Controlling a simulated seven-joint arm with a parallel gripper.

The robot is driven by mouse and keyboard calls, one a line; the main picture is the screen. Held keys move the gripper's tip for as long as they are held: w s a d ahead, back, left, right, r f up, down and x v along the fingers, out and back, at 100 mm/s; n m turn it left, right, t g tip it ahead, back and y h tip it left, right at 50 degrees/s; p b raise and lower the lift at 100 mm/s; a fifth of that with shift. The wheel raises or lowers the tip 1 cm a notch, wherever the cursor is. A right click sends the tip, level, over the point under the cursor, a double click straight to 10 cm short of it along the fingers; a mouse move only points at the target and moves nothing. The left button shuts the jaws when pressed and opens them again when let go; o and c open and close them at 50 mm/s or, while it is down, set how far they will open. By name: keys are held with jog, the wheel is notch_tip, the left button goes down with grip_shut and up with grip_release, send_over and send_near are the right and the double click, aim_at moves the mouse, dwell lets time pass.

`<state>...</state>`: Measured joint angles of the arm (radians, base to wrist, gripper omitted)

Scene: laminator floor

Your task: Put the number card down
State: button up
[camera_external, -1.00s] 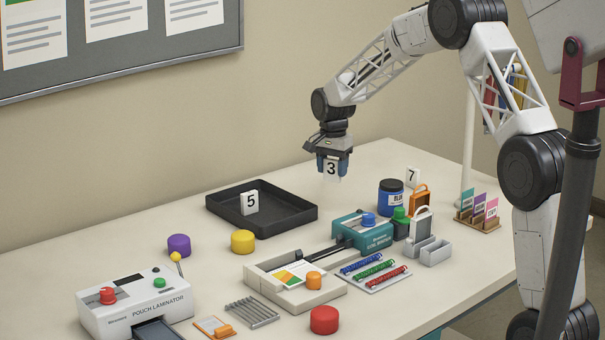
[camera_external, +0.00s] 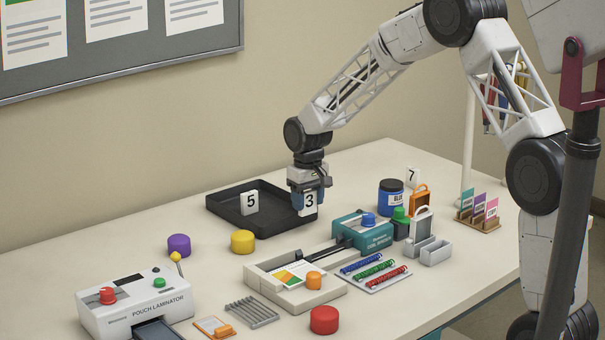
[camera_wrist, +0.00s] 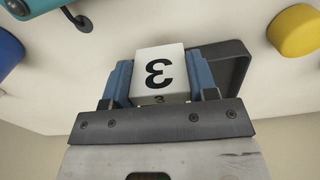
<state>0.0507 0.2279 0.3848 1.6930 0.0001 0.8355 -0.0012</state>
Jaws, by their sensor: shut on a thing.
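A white number card marked 3 (camera_external: 309,203) is held between the blue fingers of my gripper (camera_external: 307,197), at the right end of the black tray. The black tray (camera_external: 228,219) lies on the table and shows partly behind the card in the wrist view (camera_wrist: 236,62). I cannot tell whether the card's bottom touches the tray. A card marked 5 (camera_external: 250,202) stands in the tray.
A card marked 7 (camera_external: 412,177) stands near the blue jar (camera_external: 391,197). A teal device (camera_external: 362,232) is in front of the tray on the right. Yellow (camera_external: 243,241) and purple (camera_external: 179,245) knobs stand at the front left. The table behind the tray is clear.

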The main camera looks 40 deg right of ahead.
jog(key=shift+s+a+f+n, duration=0.1)
jog(key=shift+s+a+n, duration=0.1)
jog(key=shift+a+n, duration=0.1)
jog(key=shift+w, duration=0.1)
send_over(271, 213)
jog(key=shift+f, duration=0.75)
dwell(0.3)
jog(key=shift+f, duration=1.7)
jog(key=shift+f, duration=0.2)
jog(key=o, duration=0.9)
